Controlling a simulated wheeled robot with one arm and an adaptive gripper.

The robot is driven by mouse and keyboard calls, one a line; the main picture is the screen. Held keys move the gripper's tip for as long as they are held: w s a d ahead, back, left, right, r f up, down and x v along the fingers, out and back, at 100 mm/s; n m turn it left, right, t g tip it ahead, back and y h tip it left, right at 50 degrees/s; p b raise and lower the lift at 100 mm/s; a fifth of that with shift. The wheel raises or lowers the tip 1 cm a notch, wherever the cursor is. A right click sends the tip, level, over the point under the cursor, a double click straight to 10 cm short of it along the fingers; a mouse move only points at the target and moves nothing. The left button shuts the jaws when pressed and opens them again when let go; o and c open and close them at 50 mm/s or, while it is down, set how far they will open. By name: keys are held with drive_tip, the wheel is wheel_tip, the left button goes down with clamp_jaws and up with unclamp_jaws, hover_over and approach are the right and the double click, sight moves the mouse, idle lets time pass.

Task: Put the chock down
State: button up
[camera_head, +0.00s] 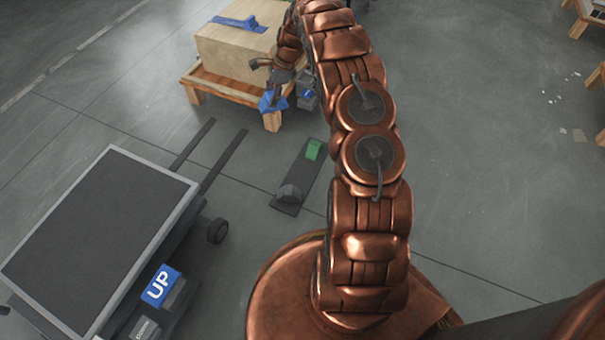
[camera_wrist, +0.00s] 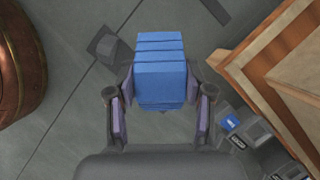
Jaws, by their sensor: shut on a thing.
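The blue chock (camera_wrist: 160,70) is a ribbed block between the two fingers of my gripper (camera_wrist: 160,88) in the wrist view. My gripper is shut on it. In the head view the chock (camera_head: 272,103) hangs at the end of my arm, in front of the wooden pallet's near corner. My gripper (camera_head: 276,92) is partly hidden there by the chock and my arm. I cannot tell the exact gap between the chock and the floor.
A large box (camera_head: 235,50) with a blue strap sits on the wooden pallet (camera_head: 232,98). A control box (camera_head: 308,98) stands right of the chock. A dark floor plate (camera_head: 300,178) with a green patch lies nearer. A lift table (camera_head: 95,240) with forks stands left. Bare floor lies between.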

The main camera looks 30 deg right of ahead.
drive_tip(key=s+d+f+m+t+h, duration=0.1)
drive_tip(key=s+d+f+m, duration=0.25)
drive_tip(key=s+f, duration=0.35)
drive_tip(key=s+d+f+m+t, duration=0.15)
drive_tip(key=s+d+f, duration=0.3)
drive_tip(key=f, duration=0.45)
drive_tip(key=s+a+f+m+h, duration=0.1)
drive_tip(key=s+f+m, duration=0.1)
drive_tip(key=s+f, duration=0.45)
drive_tip(key=s+f+m, duration=0.2)
drive_tip(key=s+f, duration=0.2)
drive_tip(key=s, duration=0.5)
drive_tip(key=w, duration=0.4)
drive_tip(key=w+a+f+b, duration=0.1)
drive_tip(key=w, duration=0.3)
drive_tip(key=w+b, duration=0.1)
drive_tip(key=w, duration=0.3)
drive_tip(key=shift+a+f, duration=0.2)
drive_tip(key=shift+f, duration=0.1)
drive_tip(key=shift+w+a+f+b, duration=0.15)
drive_tip(key=shift+w+b, duration=0.1)
drive_tip(key=shift+w, duration=0.65)
drive_tip(key=shift+w+a+r+b, duration=0.15)
drive_tip(key=shift+w+b, duration=0.1)
drive_tip(key=shift+w, duration=0.6)
wheel_tip(320, 180, down, 4)
drive_tip(key=shift+a+b, duration=0.1)
drive_tip(key=shift+b, duration=0.9)
drive_tip(key=shift+r, duration=0.15)
